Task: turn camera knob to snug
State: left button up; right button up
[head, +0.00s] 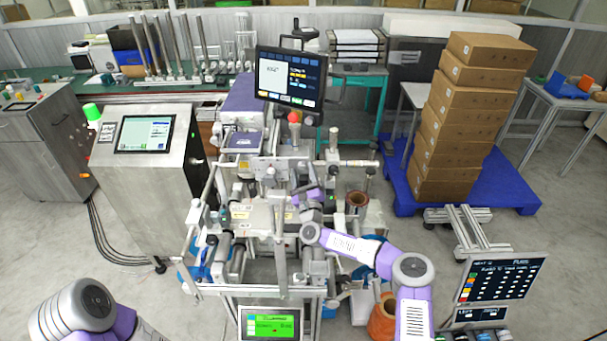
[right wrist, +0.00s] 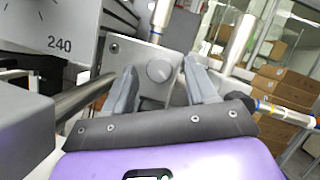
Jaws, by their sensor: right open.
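The camera knob (right wrist: 159,71) is a small round grey knob on a grey metal block (right wrist: 140,50), seen in the right wrist view. My right gripper (right wrist: 161,67) is open, with one grey finger on each side of the knob. A gap shows between each finger and the knob in that view; I cannot tell how deep the fingertips reach. In the head view my right gripper (head: 298,198) is at the middle of the machine (head: 262,215), where the knob is too small to make out. Only part of my left arm shows at the bottom left, without its gripper.
A dial plate marked 240 (right wrist: 45,35) and metal rods crowd close to the fingers. A monitor (head: 291,80) stands above the machine. A steel cabinet (head: 150,165) is at its left, stacked boxes (head: 465,110) on a blue pallet (head: 510,190) at the right.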

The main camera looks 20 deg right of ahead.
jog(key=c, duration=1.1)
jog(key=shift+o, duration=0.2)
